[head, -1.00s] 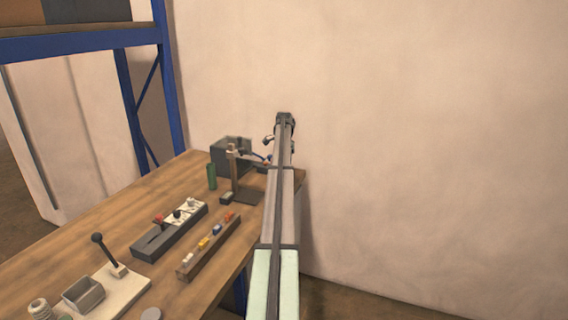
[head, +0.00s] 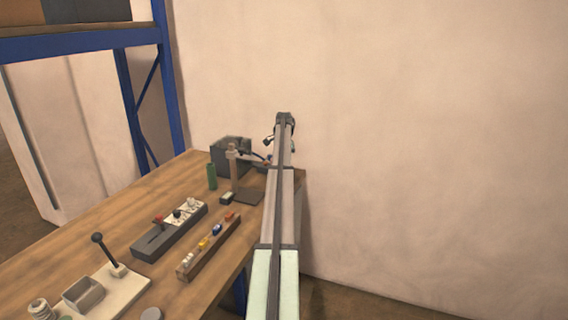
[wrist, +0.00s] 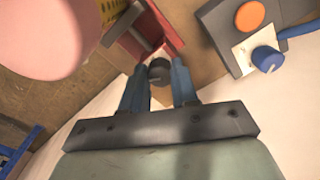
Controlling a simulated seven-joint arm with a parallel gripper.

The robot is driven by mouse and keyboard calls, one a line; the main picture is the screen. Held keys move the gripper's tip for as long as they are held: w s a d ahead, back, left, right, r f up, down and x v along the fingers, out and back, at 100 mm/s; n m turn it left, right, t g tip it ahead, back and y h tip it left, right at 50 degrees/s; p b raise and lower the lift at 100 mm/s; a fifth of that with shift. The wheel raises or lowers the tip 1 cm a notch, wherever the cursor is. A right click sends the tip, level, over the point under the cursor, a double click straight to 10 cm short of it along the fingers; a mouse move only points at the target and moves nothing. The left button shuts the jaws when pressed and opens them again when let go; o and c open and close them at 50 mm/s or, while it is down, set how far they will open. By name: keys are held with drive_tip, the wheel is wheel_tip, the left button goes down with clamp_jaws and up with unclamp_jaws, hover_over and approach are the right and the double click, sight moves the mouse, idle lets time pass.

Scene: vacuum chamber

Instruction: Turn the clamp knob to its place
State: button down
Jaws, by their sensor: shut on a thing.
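In the wrist view, my gripper (wrist: 159,82) has its two blue fingers closed on a small dark round knob (wrist: 158,68), which I take to be the clamp knob. The knob sits between the fingertips, in front of a red bracket-like body (wrist: 128,42) that looks like the clamp. The fingers hide the knob's sides, and any mark showing its angle cannot be made out. In the head view my arm reaches to the table's far right end and hides the clamp and most of my gripper.
A grey box with an orange button (wrist: 250,15) and a blue knob (wrist: 266,59) is close on the right in the wrist view. A large pink round shape (wrist: 40,35) is at upper left. The head view shows a stand (head: 233,170), green cylinder (head: 212,176) and dark box (head: 228,158) nearby.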

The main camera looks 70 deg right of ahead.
drive_tip(key=n, duration=1)
drive_tip(key=shift+n, duration=0.3)
drive_tip(key=n, duration=1)
drive_tip(key=shift+n, duration=0.3)
drive_tip(key=c, duration=0.9)
unclamp_jaws()
drive_tip(key=shift+o, duration=0.2)
drive_tip(key=shift+r, duration=0.15)
wheel_tip(320, 180, up, 14)
drive_tip(key=shift+f, duration=0.2)
